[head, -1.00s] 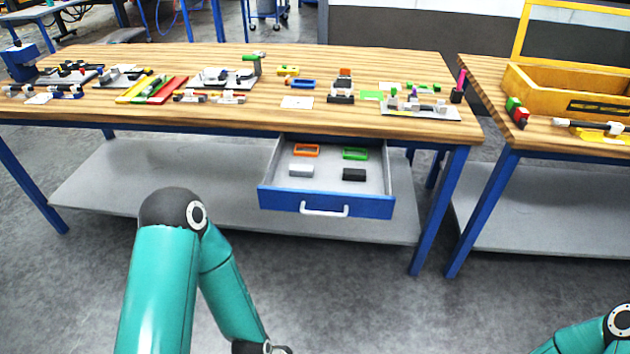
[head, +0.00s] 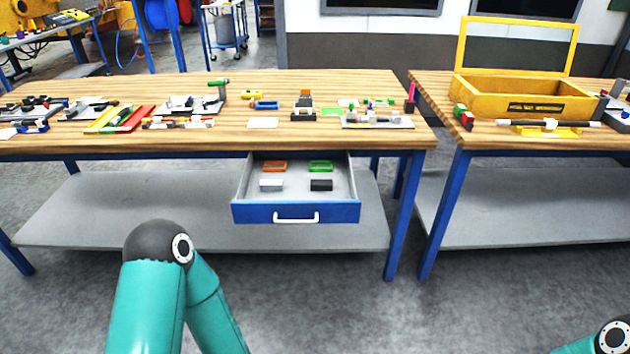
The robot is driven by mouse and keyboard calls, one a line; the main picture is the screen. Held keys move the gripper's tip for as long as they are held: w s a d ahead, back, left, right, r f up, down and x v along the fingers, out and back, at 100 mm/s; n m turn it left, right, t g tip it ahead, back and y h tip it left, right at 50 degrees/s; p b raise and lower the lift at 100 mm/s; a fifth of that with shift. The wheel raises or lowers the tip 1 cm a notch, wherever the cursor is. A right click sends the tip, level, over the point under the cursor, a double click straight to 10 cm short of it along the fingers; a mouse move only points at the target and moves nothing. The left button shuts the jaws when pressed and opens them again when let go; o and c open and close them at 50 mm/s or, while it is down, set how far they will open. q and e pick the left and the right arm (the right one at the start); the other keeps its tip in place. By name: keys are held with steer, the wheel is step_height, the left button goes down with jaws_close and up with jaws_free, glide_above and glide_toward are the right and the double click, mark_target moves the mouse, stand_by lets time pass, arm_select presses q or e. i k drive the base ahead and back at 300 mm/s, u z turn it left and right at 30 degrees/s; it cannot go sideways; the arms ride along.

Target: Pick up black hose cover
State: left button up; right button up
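A small black block (head: 321,185) lies in the open drawer, at its front right; it may be the black hose cover, but it is too small to be sure. Beside it in the open drawer (head: 345,211) are a white block (head: 271,185), an orange frame (head: 274,166) and a green frame (head: 320,166). Another black piece (head: 303,116) sits on the tabletop above the drawer. Neither of my grippers is in the picture. Only links of my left arm show at the lower left and a bit of my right arm at the lower right corner.
The wooden workbench (head: 250,137) carries several small parts and plates. The blue-fronted drawer juts out below its edge, above a grey shelf (head: 130,215). A second bench on the right holds an open yellow box (head: 535,107). The floor in front is clear.

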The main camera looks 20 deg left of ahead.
mark_target(325, 184)
steer(key=z, duration=0.05)
steer(key=i, duration=0.85)
steer(key=u, duration=0.2)
steer(key=k, duration=0.9)
steer(key=z, duration=0.15)
steer(key=i, duration=0.95)
